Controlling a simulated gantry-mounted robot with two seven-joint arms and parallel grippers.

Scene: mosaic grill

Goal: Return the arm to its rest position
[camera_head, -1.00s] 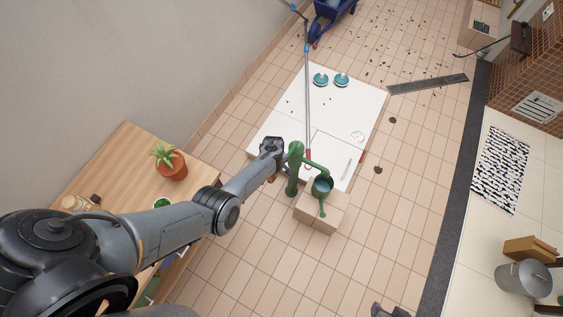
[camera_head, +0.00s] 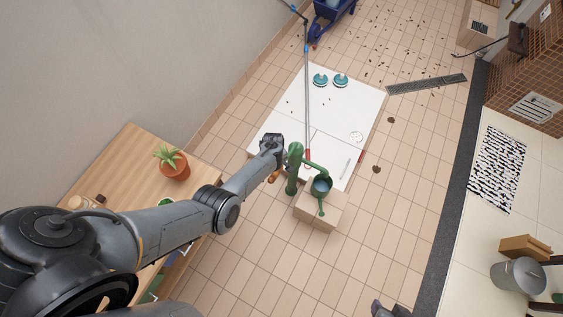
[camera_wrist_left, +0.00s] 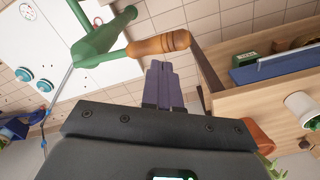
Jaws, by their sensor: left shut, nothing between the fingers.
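My left arm reaches in from the left in the head view, and its wrist end (camera_head: 272,143) is beside the green hand pump (camera_head: 294,168). In the left wrist view my left gripper (camera_wrist_left: 163,70) has its fingers together, with nothing between them. The pump's wooden handle (camera_wrist_left: 158,44) lies just beyond the fingertips; I cannot tell whether they touch. The handle joins the green pump body (camera_wrist_left: 105,38). A dark grey part (camera_head: 390,310), seemingly the end of my right arm, shows at the bottom edge of the head view; its fingers are not clear.
A watering can (camera_head: 321,187) stands under the spout on a box (camera_head: 318,214). A wooden cabinet (camera_head: 120,165) with a potted plant (camera_head: 173,164) is beside my left arm. White panels (camera_head: 340,103) lie behind the pump. Tiled floor to the right is largely clear.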

